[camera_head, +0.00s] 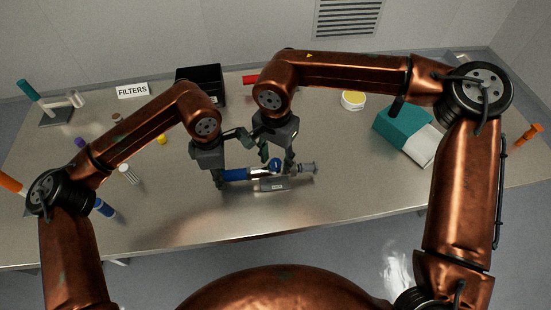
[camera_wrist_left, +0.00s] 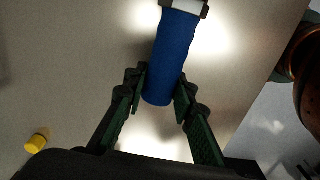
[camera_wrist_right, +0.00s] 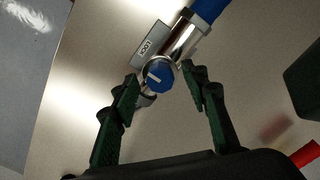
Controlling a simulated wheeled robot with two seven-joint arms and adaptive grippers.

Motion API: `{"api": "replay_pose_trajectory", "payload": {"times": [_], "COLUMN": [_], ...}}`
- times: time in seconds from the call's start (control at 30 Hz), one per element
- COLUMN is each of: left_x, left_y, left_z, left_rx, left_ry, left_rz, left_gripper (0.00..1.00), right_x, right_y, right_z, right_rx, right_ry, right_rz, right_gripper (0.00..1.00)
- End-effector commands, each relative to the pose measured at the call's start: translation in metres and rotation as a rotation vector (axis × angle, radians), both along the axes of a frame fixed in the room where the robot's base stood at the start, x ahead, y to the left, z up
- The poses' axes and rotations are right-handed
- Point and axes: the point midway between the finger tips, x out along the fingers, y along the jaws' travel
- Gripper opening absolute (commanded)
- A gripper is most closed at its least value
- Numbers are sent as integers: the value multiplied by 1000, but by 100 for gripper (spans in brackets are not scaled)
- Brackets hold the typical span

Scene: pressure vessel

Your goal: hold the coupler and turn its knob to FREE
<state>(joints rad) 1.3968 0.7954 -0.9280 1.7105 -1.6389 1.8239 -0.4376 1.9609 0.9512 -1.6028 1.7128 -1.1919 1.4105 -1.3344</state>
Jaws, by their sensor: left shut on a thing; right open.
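The coupler lies over the table with a blue grip (camera_head: 236,174), which also shows in the left wrist view (camera_wrist_left: 172,55). My left gripper (camera_head: 221,178) is shut on the end of that blue grip. The coupler's metal body carries a round blue knob (camera_wrist_right: 158,75) with a white bar mark, which also shows in the head view (camera_head: 275,165). A grey tag (camera_wrist_right: 150,46) beside the body reads LOCK. My right gripper (camera_wrist_right: 168,92) is open, with its fingers on either side of the knob and apart from it. In the head view its fingers partly hide the coupler.
A black bin (camera_head: 202,84) and a FILTERS sign (camera_head: 133,90) stand at the back. A teal and white box (camera_head: 404,130) and a yellow-topped round container (camera_head: 353,99) are at the right. Several small coloured items lie at the left. The table's front is clear.

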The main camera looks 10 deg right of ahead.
Motion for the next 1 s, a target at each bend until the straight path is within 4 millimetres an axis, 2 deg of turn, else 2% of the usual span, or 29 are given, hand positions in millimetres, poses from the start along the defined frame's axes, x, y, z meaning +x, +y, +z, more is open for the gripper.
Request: {"api": "replay_pose_trajectory", "payload": {"times": [0.1,0.7,1.0], "left_x": [0,0,0], "left_y": [0,0,0], "left_z": [0,0,0], "left_rx": [-1,-1,0], "left_ry": [0,0,0], "left_rz": [-1,0,0], "left_gripper": [0,0,0], "right_x": [0,0,0], "right_y": [0,0,0], "right_z": [0,0,0], "right_rx": [0,-1,-1], "right_ry": [0,1,2], "right_rz": [0,0,-38], "right_gripper": [40,0,0]}}
